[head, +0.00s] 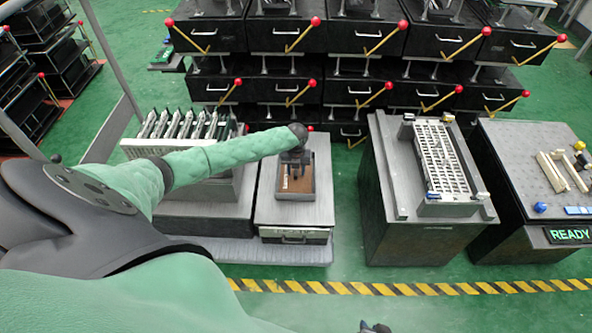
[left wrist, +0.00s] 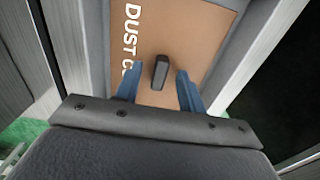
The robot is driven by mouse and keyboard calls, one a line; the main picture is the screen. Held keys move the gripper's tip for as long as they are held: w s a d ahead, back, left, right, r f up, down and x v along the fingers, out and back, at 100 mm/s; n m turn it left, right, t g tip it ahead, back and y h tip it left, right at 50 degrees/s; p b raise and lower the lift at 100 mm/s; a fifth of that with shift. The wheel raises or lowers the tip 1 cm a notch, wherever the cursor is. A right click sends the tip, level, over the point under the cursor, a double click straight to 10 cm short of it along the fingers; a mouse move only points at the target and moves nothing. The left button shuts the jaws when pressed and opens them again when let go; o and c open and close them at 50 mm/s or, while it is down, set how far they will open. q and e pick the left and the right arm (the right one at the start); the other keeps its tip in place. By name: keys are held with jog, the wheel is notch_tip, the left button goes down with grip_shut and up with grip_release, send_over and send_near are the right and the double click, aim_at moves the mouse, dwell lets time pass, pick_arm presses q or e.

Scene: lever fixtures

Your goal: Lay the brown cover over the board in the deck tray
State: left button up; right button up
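The brown cover (head: 293,185) lies flat inside the grey-rimmed deck tray (head: 330,181) on the middle stand. In the left wrist view the cover (left wrist: 205,45) shows white lettering that starts "DUST" and a small dark upright handle (left wrist: 160,72). My left gripper (head: 297,168) is above the cover, pointing down. In the left wrist view its two blue fingers (left wrist: 158,88) are apart on either side of the handle, with gaps showing. No board is visible; the cover hides the tray floor. A dark piece at the bottom edge may be my right gripper (head: 375,327), mostly cut off.
A rack of several upright boards (head: 185,128) stands left of the tray. A stand with a white slotted frame (head: 445,160) is to the right, then a dark bench (head: 515,160) with a READY sign (head: 570,235). Black drawers with red-knobbed levers line the back.

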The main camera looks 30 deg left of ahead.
pick_arm(q)
jog(key=shift+r, duration=3.9)
